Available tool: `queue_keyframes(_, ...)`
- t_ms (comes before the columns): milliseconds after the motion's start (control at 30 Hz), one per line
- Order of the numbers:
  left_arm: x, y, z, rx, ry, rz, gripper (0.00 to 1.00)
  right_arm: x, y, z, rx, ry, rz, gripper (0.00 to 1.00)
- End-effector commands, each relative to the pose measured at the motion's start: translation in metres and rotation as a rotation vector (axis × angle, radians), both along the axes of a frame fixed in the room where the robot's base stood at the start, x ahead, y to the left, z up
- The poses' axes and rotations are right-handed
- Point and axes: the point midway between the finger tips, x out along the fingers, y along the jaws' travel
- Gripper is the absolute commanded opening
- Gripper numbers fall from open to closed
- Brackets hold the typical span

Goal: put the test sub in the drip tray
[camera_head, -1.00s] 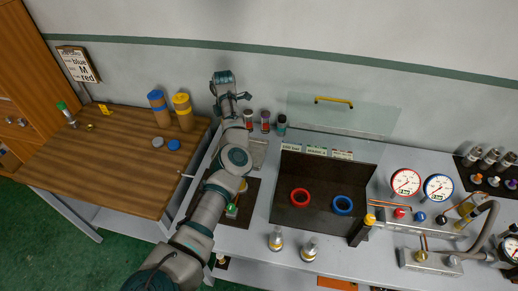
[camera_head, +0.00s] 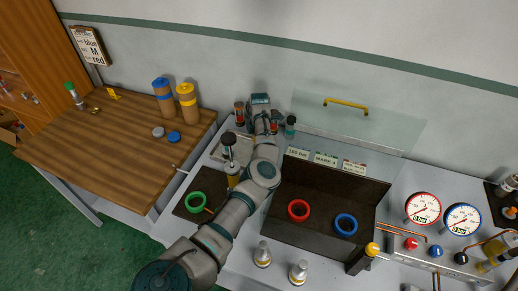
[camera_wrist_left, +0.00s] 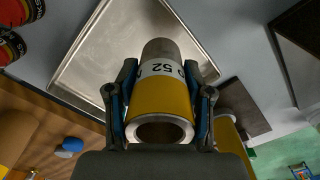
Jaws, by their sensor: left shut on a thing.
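My left gripper (camera_wrist_left: 160,100) is shut on the test sub (camera_wrist_left: 160,97), a grey metal tube with a yellow band and a white label with dark markings. In the left wrist view the sub appears in front of the shallow metal drip tray (camera_wrist_left: 92,58); I cannot tell the gap between them. The arm hides part of the tray, and I cannot make out the sub there. My right gripper is not in view.
Red-banded jars (camera_head: 240,113) stand behind the tray. A dark box (camera_head: 318,235) with red and blue rings is to the right. The wooden table (camera_head: 120,150) is left.

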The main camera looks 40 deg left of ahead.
Motion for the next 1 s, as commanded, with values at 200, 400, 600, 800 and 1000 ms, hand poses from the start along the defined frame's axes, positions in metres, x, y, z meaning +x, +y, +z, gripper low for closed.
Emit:
queue_keyframes(200,0.0,-0.001,-0.028,-0.001,0.0,0.0,0.0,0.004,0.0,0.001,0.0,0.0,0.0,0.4)
queue_keyframes(400,0.0,0.0,-0.029,0.0,-0.001,0.0,0.0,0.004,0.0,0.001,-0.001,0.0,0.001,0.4)
queue_keyframes(600,0.0,0.0,-0.032,-0.002,0.001,-0.001,0.63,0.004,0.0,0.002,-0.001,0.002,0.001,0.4)
queue_keyframes(800,0.0,-0.001,-0.033,-0.001,0.002,-0.001,0.76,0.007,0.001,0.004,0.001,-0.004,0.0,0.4)
queue_keyframes(1000,0.0,-0.001,-0.03,-0.002,0.001,0.0,0.76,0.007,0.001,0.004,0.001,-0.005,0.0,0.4)
